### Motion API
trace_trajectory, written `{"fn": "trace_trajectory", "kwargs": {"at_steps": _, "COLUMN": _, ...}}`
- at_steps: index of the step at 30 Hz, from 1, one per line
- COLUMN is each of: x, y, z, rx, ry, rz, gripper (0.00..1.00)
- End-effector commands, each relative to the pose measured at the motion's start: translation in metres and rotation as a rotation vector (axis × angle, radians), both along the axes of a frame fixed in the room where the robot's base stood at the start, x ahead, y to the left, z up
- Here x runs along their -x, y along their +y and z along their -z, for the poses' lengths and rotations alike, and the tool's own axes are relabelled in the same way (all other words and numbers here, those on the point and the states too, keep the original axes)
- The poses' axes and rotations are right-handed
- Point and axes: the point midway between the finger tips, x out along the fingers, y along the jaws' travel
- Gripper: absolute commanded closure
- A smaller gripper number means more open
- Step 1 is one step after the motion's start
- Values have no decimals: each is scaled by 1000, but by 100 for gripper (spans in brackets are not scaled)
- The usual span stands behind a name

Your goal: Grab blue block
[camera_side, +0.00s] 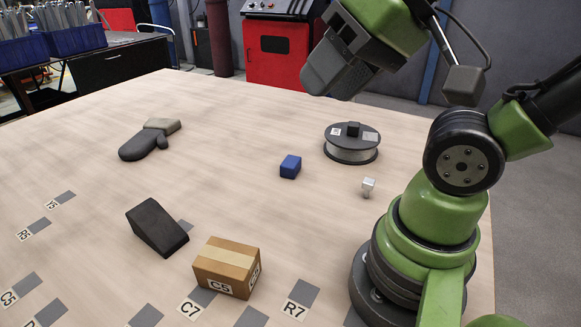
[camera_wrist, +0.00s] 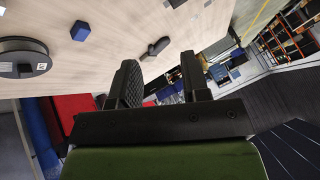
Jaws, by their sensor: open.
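A small blue block (camera_side: 290,167) lies on the light wooden table (camera_side: 240,215), right of the middle in the side view. It also shows near the top left of the wrist view (camera_wrist: 80,31). My gripper (camera_side: 318,82) is raised high above the table at the top of the side view, well apart from the block. In the wrist view its two dark fingers (camera_wrist: 160,82) stand apart with nothing between them, so it is open and empty.
A dark spool (camera_side: 352,144) sits right of the block, with a small metal piece (camera_side: 368,187) nearby. A cardboard box (camera_side: 227,267) and black wedge (camera_side: 157,228) lie nearer the front. A dark mitt (camera_side: 145,143) lies at left. Table around the block is clear.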

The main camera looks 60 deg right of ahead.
Motion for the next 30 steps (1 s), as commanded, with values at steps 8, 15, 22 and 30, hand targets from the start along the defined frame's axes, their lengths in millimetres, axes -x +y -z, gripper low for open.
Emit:
{"fn": "trace_trajectory", "kwargs": {"at_steps": 8, "x": 0, "y": 0, "z": 0, "rx": 0, "ry": 0, "rz": 0, "gripper": 18}}
{"fn": "trace_trajectory", "kwargs": {"at_steps": 15, "x": 0, "y": 0, "z": 0, "rx": 0, "ry": 0, "rz": 0, "gripper": 6}}
{"fn": "trace_trajectory", "kwargs": {"at_steps": 22, "x": -14, "y": -6, "z": -3, "rx": 35, "ry": 27, "rz": -8, "gripper": 6}}
{"fn": "trace_trajectory", "kwargs": {"at_steps": 30, "x": -89, "y": -51, "z": 4, "rx": 198, "ry": 172, "rz": -87, "gripper": 6}}
